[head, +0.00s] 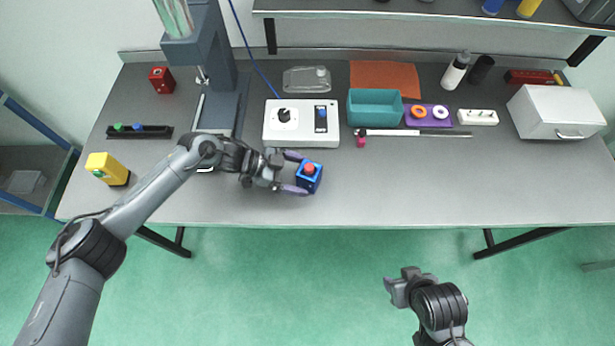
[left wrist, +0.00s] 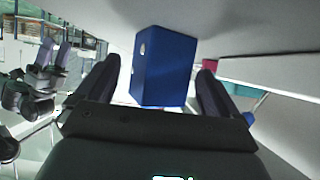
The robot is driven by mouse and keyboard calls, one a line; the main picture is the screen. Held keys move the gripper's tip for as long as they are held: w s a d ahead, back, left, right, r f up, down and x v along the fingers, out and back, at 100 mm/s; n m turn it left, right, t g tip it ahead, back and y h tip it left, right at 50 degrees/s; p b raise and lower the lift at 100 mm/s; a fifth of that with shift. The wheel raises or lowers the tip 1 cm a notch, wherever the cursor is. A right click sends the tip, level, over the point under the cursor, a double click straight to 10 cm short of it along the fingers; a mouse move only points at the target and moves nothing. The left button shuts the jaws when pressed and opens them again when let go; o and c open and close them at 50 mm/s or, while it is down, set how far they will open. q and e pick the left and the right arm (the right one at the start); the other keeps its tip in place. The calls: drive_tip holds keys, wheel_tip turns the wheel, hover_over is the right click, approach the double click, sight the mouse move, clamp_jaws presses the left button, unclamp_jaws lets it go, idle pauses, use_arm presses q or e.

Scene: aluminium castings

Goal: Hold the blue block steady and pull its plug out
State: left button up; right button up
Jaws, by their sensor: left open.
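The blue block (head: 309,180) stands on the grey table near its front edge, with a red plug (head: 309,168) on its top. My left gripper (head: 297,173) is open, with one finger on the far side and one on the near side of the block. In the left wrist view the blue block (left wrist: 164,66) sits between the two spread fingers, and a gap shows beside it. The plug does not show there. My right gripper (head: 392,286) is out over the floor in front of the table, away from the block; its fingers are hard to make out.
A white control box (head: 301,139) stands just behind the block. A teal bin (head: 375,107), a purple tray (head: 446,122) and a white case (head: 556,112) are to the right. A yellow block (head: 104,166) is at left. The front table right of the block is clear.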

use_arm(q)
drive_tip(key=shift+b+x, duration=0.35)
drive_tip(key=shift+x, duration=0.8)
